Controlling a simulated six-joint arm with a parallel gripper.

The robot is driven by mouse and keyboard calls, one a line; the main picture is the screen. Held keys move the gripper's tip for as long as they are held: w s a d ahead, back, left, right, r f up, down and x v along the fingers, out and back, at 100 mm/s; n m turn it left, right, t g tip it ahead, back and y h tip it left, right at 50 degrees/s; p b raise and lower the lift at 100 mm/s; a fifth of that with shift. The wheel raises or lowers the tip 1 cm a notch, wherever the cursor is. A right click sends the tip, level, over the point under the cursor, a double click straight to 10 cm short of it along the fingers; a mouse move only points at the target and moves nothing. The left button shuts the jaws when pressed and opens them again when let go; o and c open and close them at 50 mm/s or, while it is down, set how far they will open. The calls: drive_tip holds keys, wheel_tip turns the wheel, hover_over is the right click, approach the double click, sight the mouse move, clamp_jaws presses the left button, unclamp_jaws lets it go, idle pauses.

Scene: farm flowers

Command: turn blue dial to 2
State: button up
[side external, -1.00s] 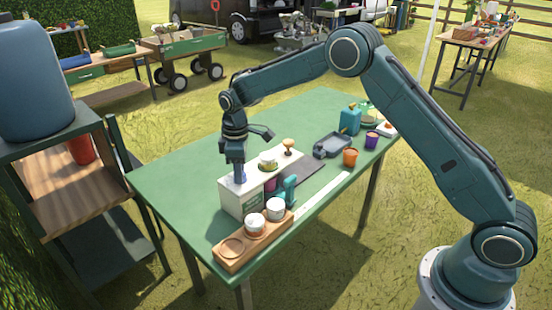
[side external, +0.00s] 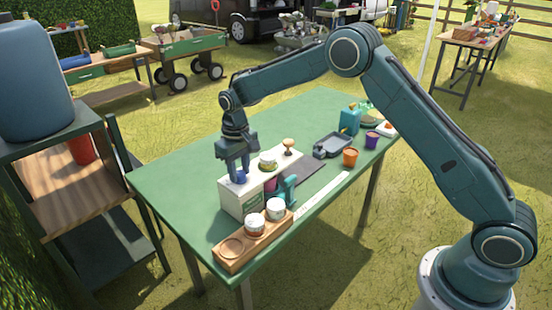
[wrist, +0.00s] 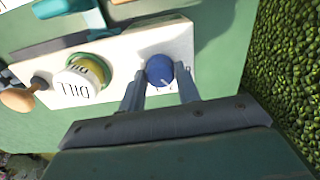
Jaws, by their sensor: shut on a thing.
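The blue dial (wrist: 160,70) sits at one end of the top of a white box (wrist: 116,58). In the wrist view a pale pointer line shows on the dial; I cannot read the numbers around it. My gripper (wrist: 160,92) has its two fingers on either side of the dial and is shut on it. In the side view my gripper (side external: 238,176) points down over the left end of the white box (side external: 232,202), with the blue dial (side external: 238,177) partly hidden between the fingers.
A lidded jar (side external: 268,160) and a wooden knob (side external: 288,144) stand farther along the box. A wooden tray (side external: 226,262) with two white-lidded jars is in front. A grey pan (side external: 332,145) and coloured cups are to the right. The table's left part is clear.

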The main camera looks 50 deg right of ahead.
sight(239, 173)
drive_tip(key=shift+r+m, duration=0.1)
drive_tip(key=shift+m, duration=1.5)
drive_tip(key=o, duration=1)
drive_tip(key=shift+c, duration=0.2)
wheel_tip(239, 173, up, 14)
